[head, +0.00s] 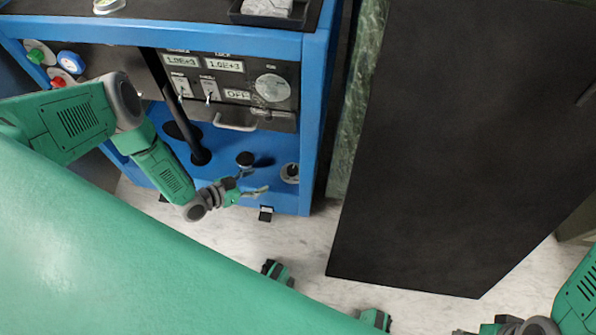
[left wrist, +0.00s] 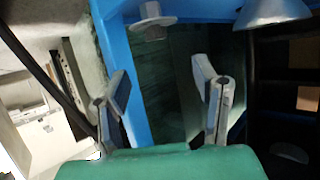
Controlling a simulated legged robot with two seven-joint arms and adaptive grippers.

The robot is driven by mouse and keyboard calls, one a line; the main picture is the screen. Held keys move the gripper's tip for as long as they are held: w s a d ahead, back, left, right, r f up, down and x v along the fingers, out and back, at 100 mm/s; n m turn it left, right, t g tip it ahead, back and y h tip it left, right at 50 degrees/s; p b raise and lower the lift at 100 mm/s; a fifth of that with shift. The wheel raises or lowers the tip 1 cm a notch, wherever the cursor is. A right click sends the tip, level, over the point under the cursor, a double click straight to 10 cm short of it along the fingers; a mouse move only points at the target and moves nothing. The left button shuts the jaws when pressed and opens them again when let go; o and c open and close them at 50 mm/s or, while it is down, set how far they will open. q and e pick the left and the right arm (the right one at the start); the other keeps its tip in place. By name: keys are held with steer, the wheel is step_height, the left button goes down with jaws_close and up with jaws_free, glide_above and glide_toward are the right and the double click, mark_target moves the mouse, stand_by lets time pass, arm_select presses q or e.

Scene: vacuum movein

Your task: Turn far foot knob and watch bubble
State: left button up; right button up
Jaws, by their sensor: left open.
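A round dark knob (head: 245,159) stands on the lower blue deck of the blue machine frame. A small round fitting with a pale rim (head: 290,172) sits to its right; I cannot tell whether it is the bubble level. My left gripper (head: 254,188) is open and empty, in front of the knob and apart from it in the picture. In the left wrist view its two fingers (left wrist: 164,98) are spread. A grey flanged knob (left wrist: 152,22) and a metal dome (left wrist: 272,10) show beyond them. Part of my right gripper (head: 505,326) shows at the bottom right; its fingers are unclear.
A control panel (head: 228,88) with displays, switches and a handle is above the deck. Red and green knobs (head: 58,81) are at the left. A large dark panel (head: 450,130) stands on the right.

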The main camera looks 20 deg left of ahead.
arm_select(q)
steer(key=b, duration=0.3)
glide_toward(291, 170)
steer(key=x, duration=0.3)
steer(key=shift+w+d+f, duration=0.1)
steer(key=shift+d, duration=0.2)
steer(key=x, duration=0.2)
steer(key=b+x, duration=0.1)
steer(key=x, duration=0.1)
steer(key=b+x, duration=0.1)
steer(key=x, duration=0.1)
steer(key=shift+w+a+f, duration=0.15)
steer(key=shift+w+a, duration=0.05)
steer(key=shift+a, duration=0.05)
steer(key=shift+w+d, duration=0.1)
steer(key=shift+w, duration=0.05)
steer(key=shift+w+d, duration=0.1)
steer(key=shift+d, duration=0.15)
arm_select(e)
step_height(291, 170, down, 6)
steer(key=d, duration=0.1)
arm_select(q)
steer(key=c, duration=1)
steer(key=shift+a, duration=0.1)
steer(key=shift+c, duration=1)
arm_select(e)
steer(key=shift+a+r, duration=0.15)
